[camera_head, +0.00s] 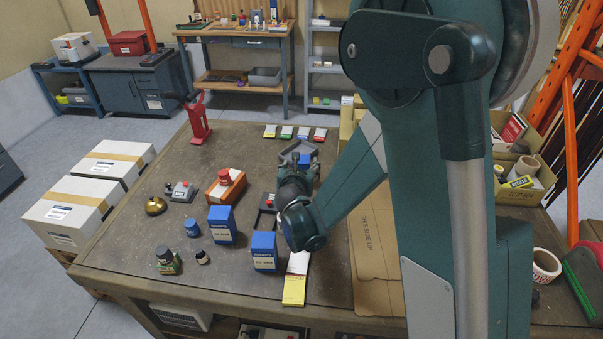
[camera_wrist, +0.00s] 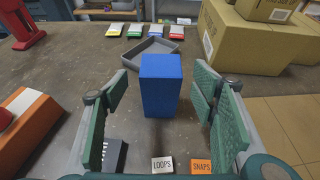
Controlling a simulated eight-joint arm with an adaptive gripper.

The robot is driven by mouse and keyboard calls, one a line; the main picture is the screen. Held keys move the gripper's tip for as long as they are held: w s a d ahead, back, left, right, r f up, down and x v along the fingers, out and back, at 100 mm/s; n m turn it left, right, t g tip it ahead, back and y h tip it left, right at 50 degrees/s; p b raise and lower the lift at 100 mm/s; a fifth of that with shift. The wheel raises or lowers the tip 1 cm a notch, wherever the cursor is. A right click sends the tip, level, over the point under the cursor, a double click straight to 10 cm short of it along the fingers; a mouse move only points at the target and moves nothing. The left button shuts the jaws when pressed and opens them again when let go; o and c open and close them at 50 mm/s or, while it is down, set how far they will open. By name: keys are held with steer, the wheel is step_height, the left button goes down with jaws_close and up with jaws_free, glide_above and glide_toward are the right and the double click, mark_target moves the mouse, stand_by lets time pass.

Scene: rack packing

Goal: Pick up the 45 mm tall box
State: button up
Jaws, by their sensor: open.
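A plain blue box (camera_wrist: 160,85) stands upright on the table in the wrist view, between and beyond the fingers of my gripper (camera_wrist: 162,96). My gripper is open, with a finger on each side and visible gaps to the box. In the head view my gripper (camera_head: 303,168) is over the table's middle, and the blue box (camera_head: 304,160) shows only partly beside it. No height marking is readable.
A shallow grey tray (camera_wrist: 153,51) lies just behind the blue box. An orange block (camera_wrist: 25,125) is at left. LOOPS (camera_wrist: 162,165) and SNAPS (camera_wrist: 201,166) labels show near me. Cardboard boxes (camera_wrist: 240,38) stand at right. A red stand (camera_head: 199,122) is farther left.

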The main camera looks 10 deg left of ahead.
mark_target(302, 162)
steer(key=shift+w+f, duration=0.1)
steer(key=shift+w, duration=0.2)
steer(key=shift+w+f, duration=0.1)
steer(key=shift+b+x, duration=0.8)
steer(key=shift+x, duration=1.7)
steer(key=shift+d, duration=0.1)
steer(key=shift+c, duration=0.6)
steer(key=c, duration=1.1)
steer(key=shift+r+p, duration=1.35)
steer(key=shift+r, duration=3.65)
